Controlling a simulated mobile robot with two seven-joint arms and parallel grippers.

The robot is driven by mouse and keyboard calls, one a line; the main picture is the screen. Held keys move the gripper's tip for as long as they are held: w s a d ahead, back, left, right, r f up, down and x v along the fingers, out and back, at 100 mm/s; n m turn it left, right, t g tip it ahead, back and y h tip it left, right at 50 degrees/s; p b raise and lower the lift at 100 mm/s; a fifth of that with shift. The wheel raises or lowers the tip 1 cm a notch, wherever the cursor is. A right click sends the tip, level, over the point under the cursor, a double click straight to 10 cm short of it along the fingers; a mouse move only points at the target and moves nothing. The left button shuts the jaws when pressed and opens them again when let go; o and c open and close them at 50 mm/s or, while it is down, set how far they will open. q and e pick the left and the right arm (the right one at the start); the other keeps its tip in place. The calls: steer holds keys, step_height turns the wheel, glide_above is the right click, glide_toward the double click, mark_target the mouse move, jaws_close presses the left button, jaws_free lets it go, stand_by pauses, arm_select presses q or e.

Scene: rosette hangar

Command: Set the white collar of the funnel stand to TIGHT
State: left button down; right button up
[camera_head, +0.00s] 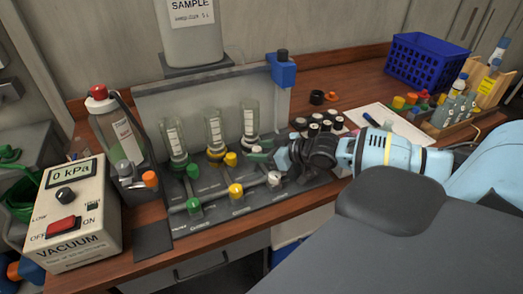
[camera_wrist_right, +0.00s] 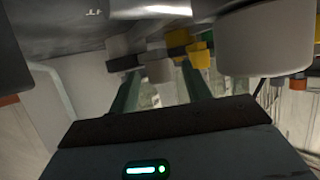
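The funnel stand (camera_head: 215,208) is a dark base on the bench with three clear funnels in a row. Green, yellow and white fittings stand in front of them; a white collar or knob (camera_head: 274,179) is at its right end. My right gripper (camera_head: 268,157) reaches in from the right, just behind that white knob at the right funnel. In the right wrist view its two greenish fingers (camera_wrist_right: 160,88) are apart, with a small white part (camera_wrist_right: 158,69) between or just beyond the tips; contact cannot be told. A larger white cylinder (camera_wrist_right: 264,42) is at the right. Collar markings are unreadable. My left gripper is not in view.
A vacuum box (camera_head: 75,215) reading 0 kPa and a red-capped bottle (camera_head: 117,130) stand left of the stand. A sample tank (camera_head: 190,35) is behind. Several dark-based caps (camera_head: 318,122), a white sheet (camera_head: 385,122) and a blue crate (camera_head: 425,62) lie to the right.

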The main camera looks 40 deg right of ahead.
steer(key=shift+r, duration=0.1)
steer(key=shift+s+d, duration=0.1)
steer(key=shift+s, duration=0.15)
steer(key=shift+p+v, duration=0.6)
steer(key=shift+v, duration=0.6)
steer(key=shift+p+v, duration=0.55)
steer(key=shift+v, duration=0.65)
steer(key=shift+p+v, duration=0.6)
steer(key=shift+v, duration=0.5)
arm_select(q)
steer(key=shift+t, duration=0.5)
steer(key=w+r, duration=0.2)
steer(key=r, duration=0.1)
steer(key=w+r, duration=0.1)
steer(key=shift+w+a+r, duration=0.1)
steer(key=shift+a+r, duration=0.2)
arm_select(e)
steer(key=shift+r, duration=0.1)
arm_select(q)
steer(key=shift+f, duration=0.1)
arm_select(e)
steer(key=shift+s, duration=0.1)
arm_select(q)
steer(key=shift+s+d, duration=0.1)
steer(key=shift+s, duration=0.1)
